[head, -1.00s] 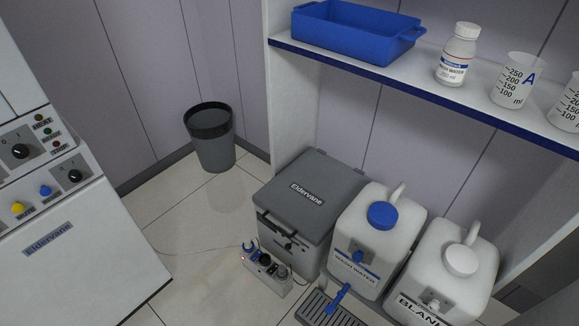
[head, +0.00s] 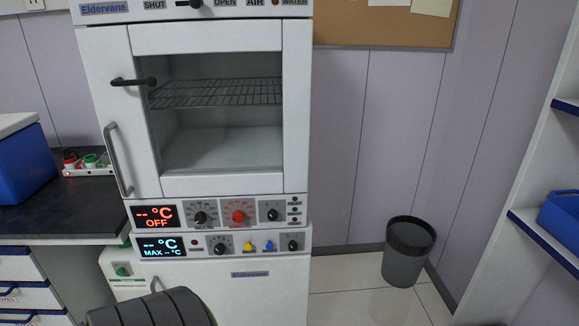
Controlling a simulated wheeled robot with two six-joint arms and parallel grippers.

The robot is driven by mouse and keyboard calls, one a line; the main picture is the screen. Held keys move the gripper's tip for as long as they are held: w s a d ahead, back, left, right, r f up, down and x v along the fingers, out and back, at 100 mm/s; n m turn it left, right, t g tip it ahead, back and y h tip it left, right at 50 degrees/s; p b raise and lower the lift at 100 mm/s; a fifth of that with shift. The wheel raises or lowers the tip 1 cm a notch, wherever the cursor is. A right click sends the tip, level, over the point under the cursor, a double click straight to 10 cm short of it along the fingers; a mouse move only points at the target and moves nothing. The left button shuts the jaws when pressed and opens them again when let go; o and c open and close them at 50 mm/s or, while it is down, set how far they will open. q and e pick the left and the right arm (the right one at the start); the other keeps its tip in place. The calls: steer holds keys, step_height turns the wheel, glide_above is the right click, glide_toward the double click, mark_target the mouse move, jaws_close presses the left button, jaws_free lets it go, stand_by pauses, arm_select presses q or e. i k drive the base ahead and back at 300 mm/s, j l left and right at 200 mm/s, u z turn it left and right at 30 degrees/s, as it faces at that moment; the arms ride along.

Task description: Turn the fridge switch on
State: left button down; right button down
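A white Eldervane cabinet (head: 232,292) stands low at the centre, under an upper unit with a glass window. I take this lower cabinet to be the fridge. Its control strip has a blue-lit display (head: 160,247) with dashes and "MAX". It also has a black dial (head: 220,246), a yellow knob (head: 249,246), a blue knob (head: 269,246) and a small black rotary switch (head: 292,245) at the right end. The switch's pointer is too small to read. Neither gripper is in view. A dark ribbed shape at the bottom left covers part of the cabinet's lower front.
The upper unit (head: 297,120) has a red "OFF" display (head: 153,217) and its own knobs. A dark worktop (head: 70,213) with a power strip (head: 90,171) is at left. A grey bin (head: 408,250) stands right on open floor. A shelf (head: 545,240) is far right.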

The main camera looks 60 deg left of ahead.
mark_target(292, 245)
steer(key=u, duration=2.25)
